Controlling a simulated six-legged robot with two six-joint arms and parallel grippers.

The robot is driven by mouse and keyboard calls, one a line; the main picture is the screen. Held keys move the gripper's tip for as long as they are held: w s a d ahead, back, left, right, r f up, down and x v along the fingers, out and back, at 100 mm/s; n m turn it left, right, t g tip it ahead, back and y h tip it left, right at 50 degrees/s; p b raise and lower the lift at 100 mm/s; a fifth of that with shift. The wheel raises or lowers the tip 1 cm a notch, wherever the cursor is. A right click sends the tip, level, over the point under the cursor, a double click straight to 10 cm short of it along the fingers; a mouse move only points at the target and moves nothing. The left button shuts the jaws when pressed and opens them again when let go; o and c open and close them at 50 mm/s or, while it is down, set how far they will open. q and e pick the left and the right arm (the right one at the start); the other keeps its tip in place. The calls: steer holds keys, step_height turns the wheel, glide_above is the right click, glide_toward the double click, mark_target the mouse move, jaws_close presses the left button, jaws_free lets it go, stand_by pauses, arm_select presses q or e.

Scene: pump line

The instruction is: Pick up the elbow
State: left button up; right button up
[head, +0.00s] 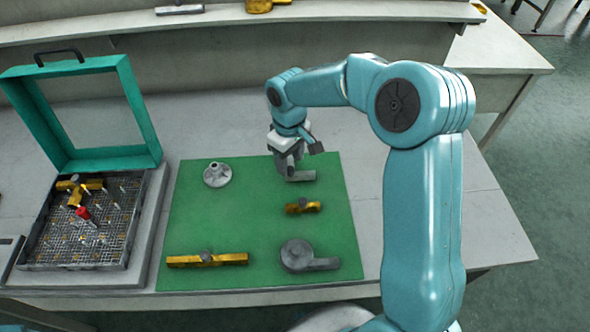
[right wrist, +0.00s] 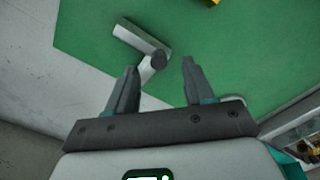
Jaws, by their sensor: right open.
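The elbow (head: 304,176) is a grey bent pipe piece lying on the green mat (head: 235,215), near the mat's upper right. In the right wrist view the elbow (right wrist: 140,36) shows two pale legs and a dark round knob at the bend. My right gripper (head: 289,165) is at the elbow and partly hides it in the head view. In the right wrist view the open fingers (right wrist: 160,66) have the elbow's shorter leg between them in the picture. I cannot tell whether they touch it. My left gripper is not in view.
A grey flanged part (head: 217,174), a short brass piece (head: 302,208), a long brass piece (head: 207,260) and a grey round part with an arm (head: 306,257) lie on the mat. An open teal case (head: 150,118) with a grid tray stands left. The mat's middle is clear.

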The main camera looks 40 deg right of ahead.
step_height(320, 180, down, 3)
steer(key=shift+d+r, duration=0.1)
jaws_close()
steer(key=shift+w+r, duration=0.1)
